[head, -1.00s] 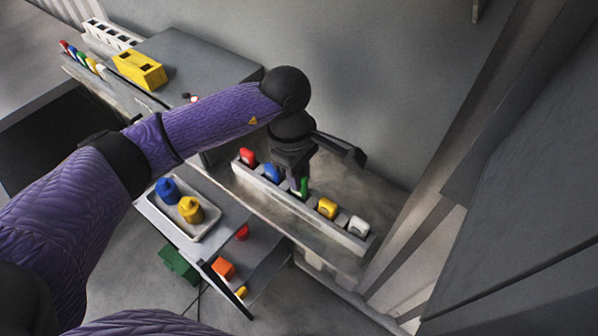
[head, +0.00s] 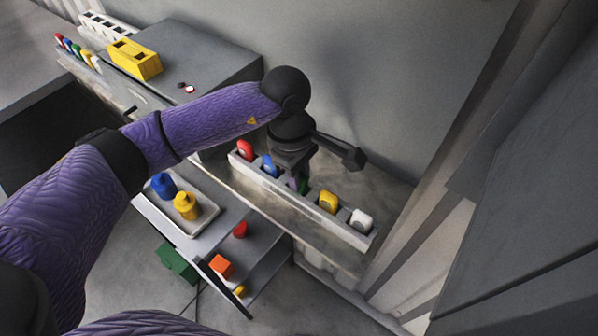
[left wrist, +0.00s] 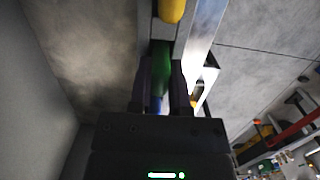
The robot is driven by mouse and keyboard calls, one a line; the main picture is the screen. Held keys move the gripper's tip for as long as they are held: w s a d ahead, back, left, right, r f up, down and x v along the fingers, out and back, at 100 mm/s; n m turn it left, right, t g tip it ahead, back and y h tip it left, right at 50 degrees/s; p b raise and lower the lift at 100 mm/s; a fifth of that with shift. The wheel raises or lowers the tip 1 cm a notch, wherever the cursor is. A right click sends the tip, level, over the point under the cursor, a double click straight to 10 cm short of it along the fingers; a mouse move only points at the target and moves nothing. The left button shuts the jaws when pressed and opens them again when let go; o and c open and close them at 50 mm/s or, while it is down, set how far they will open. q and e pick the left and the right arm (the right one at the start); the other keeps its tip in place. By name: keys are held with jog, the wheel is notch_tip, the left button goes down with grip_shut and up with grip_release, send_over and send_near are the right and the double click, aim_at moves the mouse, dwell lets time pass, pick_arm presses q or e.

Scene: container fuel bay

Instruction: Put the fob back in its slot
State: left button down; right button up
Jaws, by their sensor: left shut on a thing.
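My left gripper (head: 298,184) is over the middle of a pale slotted rack (head: 327,223) and is shut on a green fob (head: 304,187). In the left wrist view the green fob (left wrist: 161,56) is between the two fingers (left wrist: 161,88), in line with the rack. Its lower end is at the rack's middle slot; how deep it sits is hidden. Red (head: 245,149), blue (head: 270,166), yellow (head: 328,201) and white (head: 361,220) fobs stand in the other slots. My right gripper is out of view.
A white tray (head: 206,221) with blue and yellow canisters is left of the rack, above an open shelf (head: 262,262) with small red and orange things. A grey cabinet (head: 190,60) carries a yellow block (head: 135,59). A wall rises behind the rack.

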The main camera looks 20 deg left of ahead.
pick_arm(q)
jog(key=shift+f+b, duration=0.2)
jog(key=shift+b, duration=0.15)
jog(key=c, duration=0.5)
grip_release()
jog(key=shift+r, duration=0.1)
jog(key=shift+r, duration=0.1)
jog(key=r, duration=0.6)
jog(key=a+r, duration=0.1)
jog(key=r, duration=0.2)
jog(key=shift+w+a+r+p, duration=0.1)
jog(key=shift+w+r+p, duration=0.1)
jog(key=shift+r+p, duration=0.15)
jog(key=shift+f, duration=0.1)
